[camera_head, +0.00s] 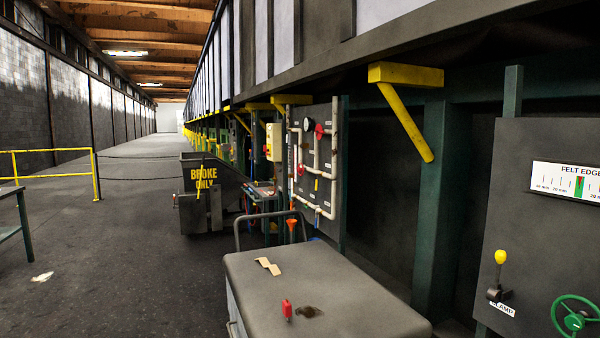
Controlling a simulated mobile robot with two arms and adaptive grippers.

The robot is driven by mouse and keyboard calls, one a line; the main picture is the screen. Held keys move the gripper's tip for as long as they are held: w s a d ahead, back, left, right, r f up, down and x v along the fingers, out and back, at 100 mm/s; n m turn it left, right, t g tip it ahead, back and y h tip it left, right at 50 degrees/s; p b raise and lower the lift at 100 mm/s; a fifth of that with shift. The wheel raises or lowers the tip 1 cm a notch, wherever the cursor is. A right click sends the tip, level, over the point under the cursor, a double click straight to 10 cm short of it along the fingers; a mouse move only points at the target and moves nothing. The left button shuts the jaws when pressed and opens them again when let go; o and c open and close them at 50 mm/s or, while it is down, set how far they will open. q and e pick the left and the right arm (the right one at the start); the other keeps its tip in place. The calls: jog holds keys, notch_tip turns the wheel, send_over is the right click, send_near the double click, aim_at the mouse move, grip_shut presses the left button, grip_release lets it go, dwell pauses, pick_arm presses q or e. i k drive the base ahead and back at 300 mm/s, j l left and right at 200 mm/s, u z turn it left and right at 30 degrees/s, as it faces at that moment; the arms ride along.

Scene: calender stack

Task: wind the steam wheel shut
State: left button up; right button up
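Neither of my grippers is in view. A grey panel with white pipes (332,180) stands mid-distance, right of centre, seen at a steep angle. It carries a small red round part (319,131) near the top, a dark round gauge (305,124) beside it, and another red round part (300,169) lower left. I cannot tell which red part is the steam wheel, and the panel's labels are too small to read. A green handwheel (575,318) is partly cut off at the lower right, on the panel marked "FELT EDGE".
A dark cart top (325,285) with a red-handled item (287,309) stands in front of the pipe panel. A "BROKE ONLY" bin (205,178) stands beyond. A yellow-knobbed lever (500,258) is at right. A yellow rail (50,151) and table (12,215) are left; open floor lies between.

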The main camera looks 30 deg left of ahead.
aim_at(299, 170)
jog(key=j+u, duration=0.15)
jog(key=j, duration=0.15)
jog(key=i+j+u, duration=0.1)
jog(key=j, duration=0.2)
jog(key=i+j+u, duration=0.25)
jog(key=j+u, duration=0.15)
jog(key=i+j+u, duration=0.4)
jog(key=j, duration=0.15)
jog(key=i+j+u, duration=0.25)
jog(key=j+u, duration=0.15)
jog(key=i+j+u, duration=0.35)
jog(key=i+z, duration=0.1)
jog(key=i, duration=1.65)
jog(key=i+z, duration=0.2)
jog(key=i, duration=0.4)
jog(key=i+j+z, duration=0.2)
jog(key=i, duration=0.35)
jog(key=i+j+z, duration=0.15)
jog(key=i, duration=0.45)
